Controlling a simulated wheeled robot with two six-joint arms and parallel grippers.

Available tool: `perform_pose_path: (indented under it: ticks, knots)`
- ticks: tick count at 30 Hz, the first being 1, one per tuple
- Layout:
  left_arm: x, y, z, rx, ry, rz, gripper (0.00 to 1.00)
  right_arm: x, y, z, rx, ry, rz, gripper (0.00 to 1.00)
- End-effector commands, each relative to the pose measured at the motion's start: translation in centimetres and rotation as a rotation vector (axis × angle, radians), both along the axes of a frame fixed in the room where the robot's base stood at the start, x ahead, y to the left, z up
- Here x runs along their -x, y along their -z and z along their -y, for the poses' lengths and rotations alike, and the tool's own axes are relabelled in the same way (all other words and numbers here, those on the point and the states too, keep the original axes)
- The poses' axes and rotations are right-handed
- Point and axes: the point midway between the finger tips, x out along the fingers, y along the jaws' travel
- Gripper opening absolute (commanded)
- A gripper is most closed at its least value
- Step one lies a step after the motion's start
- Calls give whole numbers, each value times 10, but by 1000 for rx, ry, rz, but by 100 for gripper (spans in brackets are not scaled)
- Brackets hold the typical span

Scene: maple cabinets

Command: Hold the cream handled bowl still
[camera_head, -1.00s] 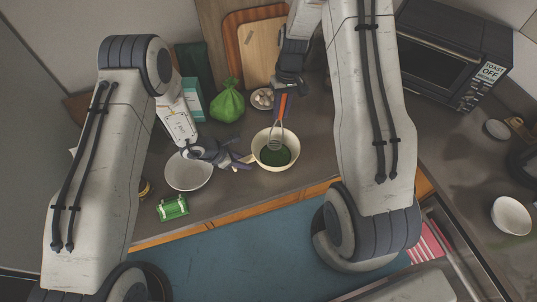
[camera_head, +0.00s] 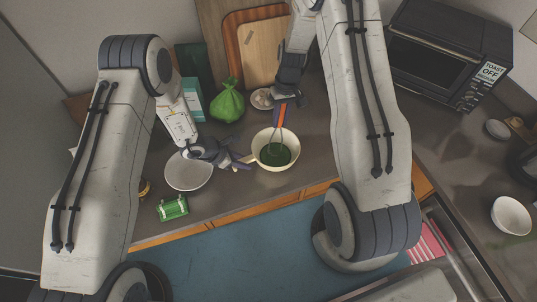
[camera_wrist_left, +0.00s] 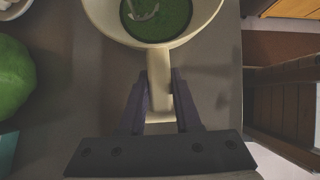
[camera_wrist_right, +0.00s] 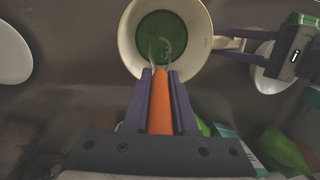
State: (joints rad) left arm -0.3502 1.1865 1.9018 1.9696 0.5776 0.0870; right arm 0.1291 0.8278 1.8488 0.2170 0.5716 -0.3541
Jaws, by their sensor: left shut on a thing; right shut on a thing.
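The cream handled bowl (camera_head: 264,162) stands on the counter in the head view, with dark green contents (camera_head: 275,154) inside. My left gripper (camera_head: 240,163) is shut on its handle, which shows between the fingers in the left wrist view (camera_wrist_left: 160,95). My right gripper (camera_head: 284,98) is above the bowl, shut on the orange handle of a whisk (camera_head: 282,114). The whisk's wire end reaches down into the green contents. In the right wrist view the orange handle (camera_wrist_right: 160,105) lies between the fingers and the bowl's rim (camera_wrist_right: 128,40) is beyond it.
A green bag (camera_head: 227,102), a small dish (camera_head: 262,98) and cutting boards (camera_head: 262,55) are behind. A toaster oven (camera_head: 448,55) stands at right.

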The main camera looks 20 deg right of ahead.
Motion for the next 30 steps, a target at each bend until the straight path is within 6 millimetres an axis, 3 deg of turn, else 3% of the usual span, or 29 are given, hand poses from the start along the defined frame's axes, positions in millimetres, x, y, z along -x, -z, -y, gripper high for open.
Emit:
perform_pose_path:
  ticks: [16,30]
  knots:
    - [0,0,0,0,0,0,0,0,-1,0,0,1,1,0]
    - [0,0,0,0,0,0,0,-1,-33,0,0,0,2,0]
